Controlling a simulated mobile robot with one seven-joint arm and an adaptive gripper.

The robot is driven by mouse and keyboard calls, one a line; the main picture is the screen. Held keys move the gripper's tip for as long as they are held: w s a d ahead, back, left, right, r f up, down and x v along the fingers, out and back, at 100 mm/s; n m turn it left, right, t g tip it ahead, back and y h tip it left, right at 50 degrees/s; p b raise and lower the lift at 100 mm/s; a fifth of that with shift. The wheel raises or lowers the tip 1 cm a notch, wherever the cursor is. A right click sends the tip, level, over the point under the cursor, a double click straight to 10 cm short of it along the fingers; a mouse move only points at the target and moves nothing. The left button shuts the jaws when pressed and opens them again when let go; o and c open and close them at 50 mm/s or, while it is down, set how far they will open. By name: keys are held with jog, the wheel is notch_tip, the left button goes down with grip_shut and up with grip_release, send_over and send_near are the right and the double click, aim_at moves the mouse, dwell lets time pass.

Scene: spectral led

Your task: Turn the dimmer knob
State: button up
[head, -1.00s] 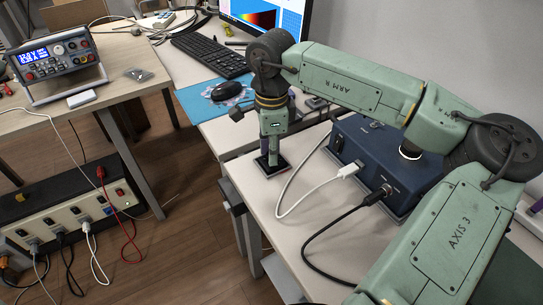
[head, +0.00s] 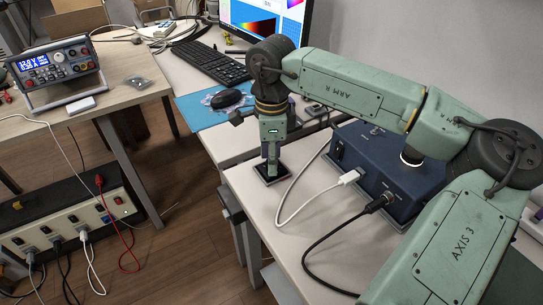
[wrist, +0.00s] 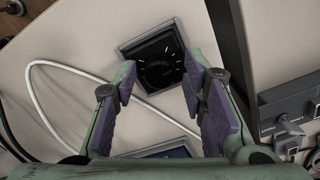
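The dimmer is a small dark square unit (head: 286,168) near the left edge of the pale table in the head view. In the wrist view its black face carries a round dial with white tick marks, the dimmer knob (wrist: 160,66). My gripper (wrist: 158,80) is open, with purple pads on both fingers. The fingertips lie on either side of the lower part of the dial in that view, with a gap between them. Whether they touch the knob cannot be told. In the head view my gripper (head: 272,176) points down over the dimmer and hides most of it.
A blue box (head: 374,155) with a white and a black cable stands right of the dimmer. The white cable (wrist: 60,66) loops close by. A keyboard (head: 212,62), mouse (head: 226,98) and monitor (head: 264,22) sit behind. The table front by the dimmer is clear.

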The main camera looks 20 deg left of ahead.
jog(key=shift+o, duration=0.3)
notch_tip(320, 180, up, 12)
dwell(0.5)
dwell(1.5)
